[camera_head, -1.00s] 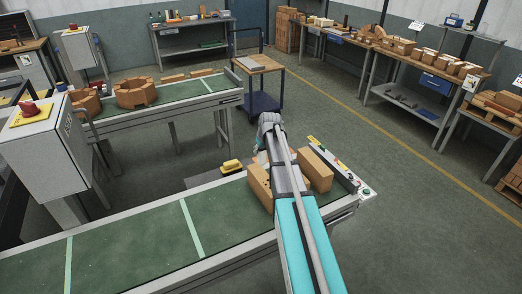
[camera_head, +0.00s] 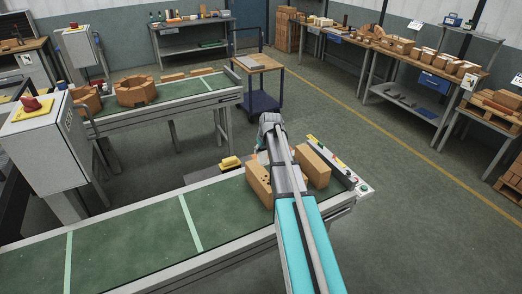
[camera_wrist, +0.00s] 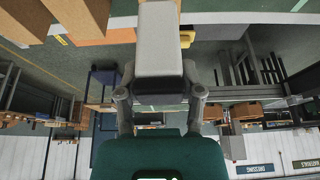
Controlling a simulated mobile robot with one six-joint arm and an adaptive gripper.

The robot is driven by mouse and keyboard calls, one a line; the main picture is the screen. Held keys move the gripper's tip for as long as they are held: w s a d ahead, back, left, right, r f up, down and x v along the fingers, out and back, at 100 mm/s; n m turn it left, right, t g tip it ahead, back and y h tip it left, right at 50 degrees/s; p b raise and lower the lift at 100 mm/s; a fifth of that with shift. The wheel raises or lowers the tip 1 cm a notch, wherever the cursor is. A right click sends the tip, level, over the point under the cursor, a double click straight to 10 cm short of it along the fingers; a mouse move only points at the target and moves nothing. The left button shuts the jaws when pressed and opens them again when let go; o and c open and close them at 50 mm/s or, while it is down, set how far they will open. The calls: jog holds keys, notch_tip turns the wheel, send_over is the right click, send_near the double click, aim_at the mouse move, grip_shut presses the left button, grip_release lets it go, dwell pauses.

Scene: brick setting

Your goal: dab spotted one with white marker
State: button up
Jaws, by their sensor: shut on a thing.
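On the near green conveyor (camera_head: 140,232), a tan brick (camera_head: 256,186) with a few dark spots near its top right stands just left of my arm. A plain tan brick (camera_head: 316,163) stands to the right of my arm. Tan brick faces show at the wrist view's upper left. Contact between marker and a brick cannot be told.
Small yellow, red and green items (camera_head: 327,152) lie along the conveyor's right end rail. A yellow object (camera_head: 230,162) sits at its far edge. A grey control box (camera_head: 42,145) stands left; a cart (camera_head: 262,85) stands behind on open floor.

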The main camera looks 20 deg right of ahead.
aim_at(262, 160)
jog(key=shift+f+b, duration=2.5)
jog(key=shift+f, duration=0.2)
jog(key=shift+f+b, duration=0.5)
jog(key=shift+b, duration=0.05)
dwell(0.9)
jog(key=shift+r, duration=0.1)
jog(key=shift+r+p, duration=3.45)
jog(key=shift+p, duration=0.1)
